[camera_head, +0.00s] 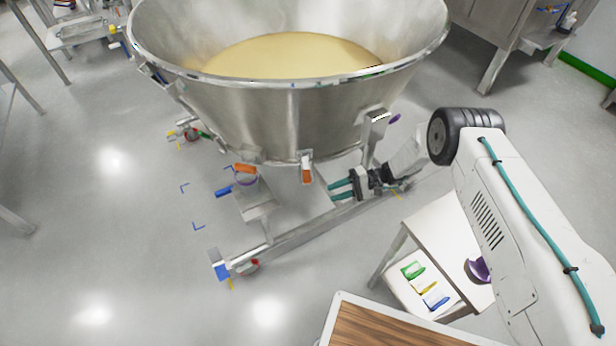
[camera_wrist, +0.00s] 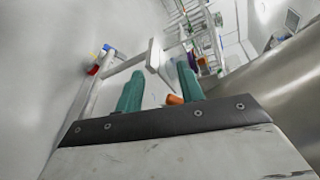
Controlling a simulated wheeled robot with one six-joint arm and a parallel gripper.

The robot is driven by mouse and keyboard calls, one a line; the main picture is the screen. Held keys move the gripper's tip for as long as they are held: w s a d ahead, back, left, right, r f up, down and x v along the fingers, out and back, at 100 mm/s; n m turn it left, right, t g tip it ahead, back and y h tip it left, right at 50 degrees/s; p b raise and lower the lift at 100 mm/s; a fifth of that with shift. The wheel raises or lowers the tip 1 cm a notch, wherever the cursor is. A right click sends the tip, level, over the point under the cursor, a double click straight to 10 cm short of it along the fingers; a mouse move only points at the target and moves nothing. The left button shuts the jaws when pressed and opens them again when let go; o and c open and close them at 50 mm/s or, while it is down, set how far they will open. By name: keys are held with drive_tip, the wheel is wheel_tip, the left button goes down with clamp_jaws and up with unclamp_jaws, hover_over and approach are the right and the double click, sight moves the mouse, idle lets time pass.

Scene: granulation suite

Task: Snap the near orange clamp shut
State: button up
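A large steel bowl (camera_head: 290,110) of pale yellow powder stands on a wheeled frame. An orange clamp (camera_head: 306,172) hangs upright below its rim on the near side, and another orange clamp (camera_head: 245,168) lies flatter to its left. I cannot tell for sure which is the near one. My gripper (camera_head: 341,189) has teal fingers pointing left under the bowl, just right of the upright clamp. In the wrist view my gripper (camera_wrist: 160,75) is open, its fingers apart with nothing held. An orange part (camera_wrist: 174,99) shows low between them, near the right finger; contact is unclear.
The frame's near beam (camera_head: 300,235) runs below my gripper, with a blue-and-red caster (camera_head: 222,268) at its left end. A white stand (camera_head: 440,225) and a wood-topped table (camera_head: 385,325) stand at the lower right.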

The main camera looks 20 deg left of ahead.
drive_tip(key=a+f+n+t+y, duration=0.1)
drive_tip(key=a+f+t+y, duration=0.2)
drive_tip(key=f, duration=0.6)
drive_tip(key=n+t+y, duration=0.3)
drive_tip(key=n+y, duration=0.1)
drive_tip(key=y, duration=0.1)
approach(308, 177)
drive_tip(key=a, duration=0.3)
drive_tip(key=x, duration=0.7)
drive_tip(key=shift+a+r, duration=0.1)
drive_tip(key=shift+a, duration=0.05)
clamp_jaws()
